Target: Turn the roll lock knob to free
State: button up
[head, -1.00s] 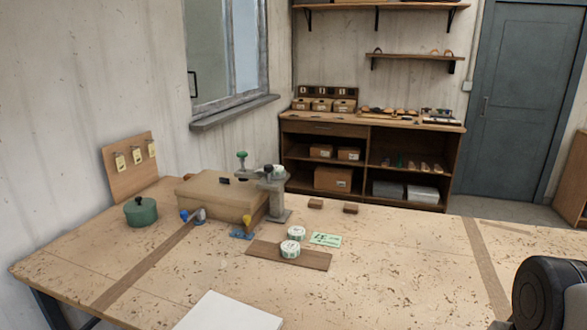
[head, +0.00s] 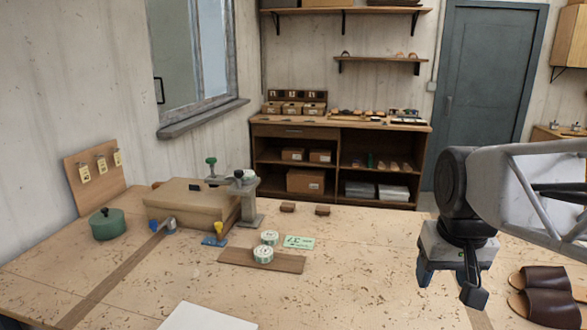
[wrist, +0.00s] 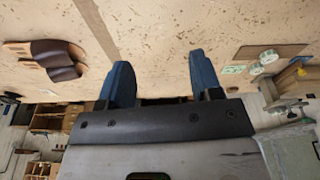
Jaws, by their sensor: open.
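A light brown box-like unit (head: 185,203) sits at the back left of the table, with a grey press stand (head: 248,205) at its right end. A green knob (head: 211,162) tops a post there. A blue-and-grey knob (head: 169,224) is at the unit's front left. A yellow-topped piece with a blue base (head: 216,236) stands in front. I cannot tell which is the roll lock knob, nor its setting. My gripper (head: 448,281) hangs over the right of the table, far from these parts. Its blue fingers are apart and empty in the wrist view (wrist: 160,62).
Two round tins (head: 264,254) rest on a brown board (head: 288,264), beside a green card (head: 299,242). A green pot (head: 107,226) stands at the left. Brown sandals (head: 545,295) lie at the right. The table's middle is clear.

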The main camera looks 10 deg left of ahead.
jog(key=w+a+r+n, duration=0.1)
jog(key=w+a+r, duration=0.35)
jog(key=w, duration=0.35)
jog(key=w+a+r+n, duration=0.1)
jog(key=w+a+r, duration=0.2)
jog(key=w+a, duration=0.35)
jog(key=n+g, duration=0.2)
jog(key=n, duration=0.4)
send_over(238, 171)
jog(key=shift+d+f, duration=0.15)
jog(key=shift+f, duration=0.8)
jog(key=shift+f, duration=0.2)
jog(key=shift+f, duration=3.75)
